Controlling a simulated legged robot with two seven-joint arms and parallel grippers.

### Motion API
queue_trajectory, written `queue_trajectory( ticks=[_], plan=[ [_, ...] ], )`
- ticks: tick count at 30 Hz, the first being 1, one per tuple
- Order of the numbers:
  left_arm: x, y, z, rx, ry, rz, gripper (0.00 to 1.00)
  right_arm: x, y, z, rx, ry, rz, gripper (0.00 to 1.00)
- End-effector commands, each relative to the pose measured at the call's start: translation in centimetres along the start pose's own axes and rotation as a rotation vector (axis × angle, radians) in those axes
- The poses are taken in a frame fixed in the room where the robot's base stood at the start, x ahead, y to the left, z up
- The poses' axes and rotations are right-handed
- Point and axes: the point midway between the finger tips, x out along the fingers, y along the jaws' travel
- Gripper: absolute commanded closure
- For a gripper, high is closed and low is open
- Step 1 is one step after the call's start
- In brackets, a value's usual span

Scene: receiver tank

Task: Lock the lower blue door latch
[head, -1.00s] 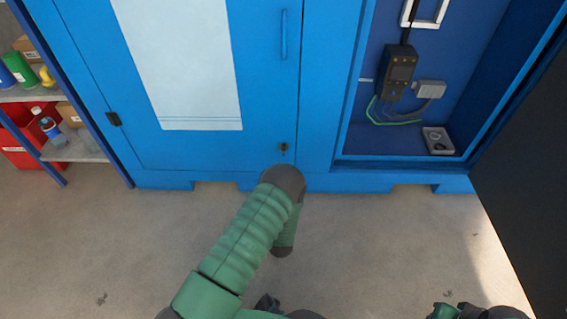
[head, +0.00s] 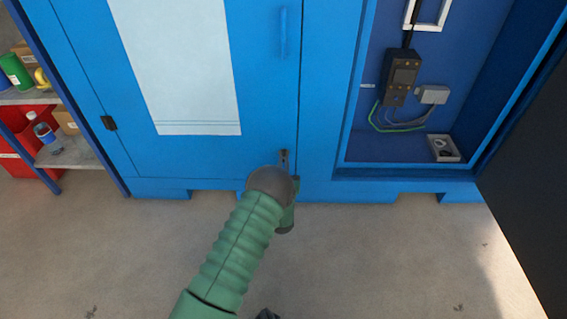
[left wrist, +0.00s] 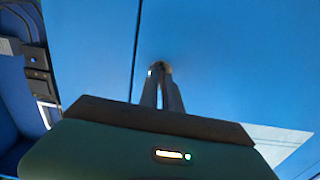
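The lower latch (left wrist: 162,66) is a small dark fitting on the blue door (head: 190,158), low near its right edge. My left gripper (left wrist: 159,74) is at the latch in the left wrist view, its two grey fingers on either side of it. Whether they press on the latch cannot be told, and the fingertips hide part of it. My right gripper is not in view.
A vertical blue handle (head: 283,33) is higher on the door. To the right is an open bay with a black control box (head: 402,77) and cables. A dark panel (head: 530,215) stands far right. A shelf (head: 75,155) with bottles stands left. The floor in front is clear.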

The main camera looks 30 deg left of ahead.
Motion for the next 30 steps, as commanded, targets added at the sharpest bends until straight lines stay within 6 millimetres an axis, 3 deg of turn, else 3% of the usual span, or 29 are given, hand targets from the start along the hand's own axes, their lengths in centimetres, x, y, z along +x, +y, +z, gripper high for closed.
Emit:
queue_trajectory(
  ticks=[17, 30],
  plan=[
    [0.0, 0.0, -0.1, 0.041, -0.001, 0.0, 1.0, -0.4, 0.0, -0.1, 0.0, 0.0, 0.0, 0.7],
    [-0.1, 0.3, -0.2, 0.353, 0.0, 0.003, 1.0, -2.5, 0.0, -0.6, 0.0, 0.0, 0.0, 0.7]
  ],
)
